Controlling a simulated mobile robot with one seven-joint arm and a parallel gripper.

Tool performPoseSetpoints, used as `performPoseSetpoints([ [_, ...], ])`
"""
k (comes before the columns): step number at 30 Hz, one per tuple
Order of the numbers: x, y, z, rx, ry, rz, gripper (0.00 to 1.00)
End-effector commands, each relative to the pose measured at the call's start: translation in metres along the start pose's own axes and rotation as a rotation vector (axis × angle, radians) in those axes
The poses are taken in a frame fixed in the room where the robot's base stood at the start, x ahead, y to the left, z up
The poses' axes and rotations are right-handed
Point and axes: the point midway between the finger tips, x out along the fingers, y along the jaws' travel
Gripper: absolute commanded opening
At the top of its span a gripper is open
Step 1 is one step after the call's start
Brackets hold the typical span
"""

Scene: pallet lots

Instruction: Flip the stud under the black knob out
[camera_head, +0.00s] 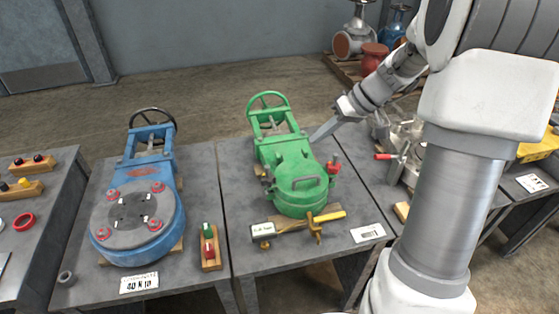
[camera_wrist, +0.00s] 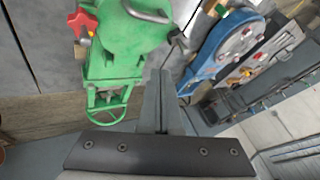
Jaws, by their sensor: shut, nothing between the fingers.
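The green valve (camera_head: 294,170) stands on the middle bench, with a round lid at its front and a handwheel at its back. A red knob (camera_head: 333,164) sits at the lid's right edge and also shows in the wrist view (camera_wrist: 84,24). A yellow-handled part (camera_head: 328,216) is at the front edge. My gripper (camera_head: 316,137) is shut and empty, above the bench at the valve's right side. In the wrist view its fingers (camera_wrist: 160,82) point toward the valve's side.
A blue valve (camera_head: 144,215) with a black handwheel stands on the left bench. A wooden block (camera_head: 211,264) with green and red knobs lies beside it. Grey metal parts (camera_head: 405,150) crowd the right bench. More knob blocks lie at far left.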

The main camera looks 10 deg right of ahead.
Motion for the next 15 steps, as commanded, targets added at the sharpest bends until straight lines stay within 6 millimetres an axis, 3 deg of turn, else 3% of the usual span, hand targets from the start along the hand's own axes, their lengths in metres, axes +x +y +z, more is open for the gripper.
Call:
performPoseSetpoints([
  [9,0.002,-0.001,0.0,0.0,-0.001,0.0,0.0],
  [15,0.026,-0.001,0.001,-0.001,-0.003,-0.003,0.0],
])
